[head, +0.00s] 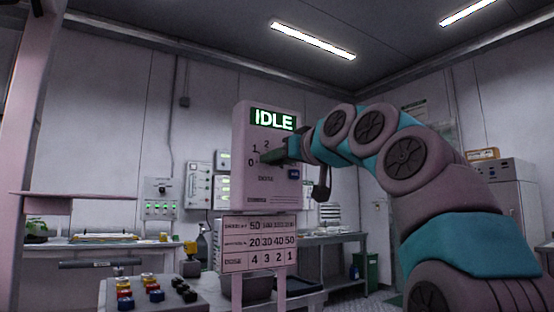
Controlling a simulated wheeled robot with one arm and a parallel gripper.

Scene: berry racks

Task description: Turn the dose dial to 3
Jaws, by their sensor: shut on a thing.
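The dose dial sits on a pale upright control box (264,193). Its green display (273,119) reads IDLE. The numbers 0, 1 and 2 show around the dial's left and upper side; the other numbers are hidden. My gripper (268,156) reaches in from the right and is shut on the dial. The dial itself is almost wholly covered by the gripper, so I cannot tell where its pointer stands. A label reading DOSE lies below the dial.
A small blue button (293,174) is right of the label, close under my gripper. A number chart (259,243) hangs below the box. Benches (335,238) line the back wall.

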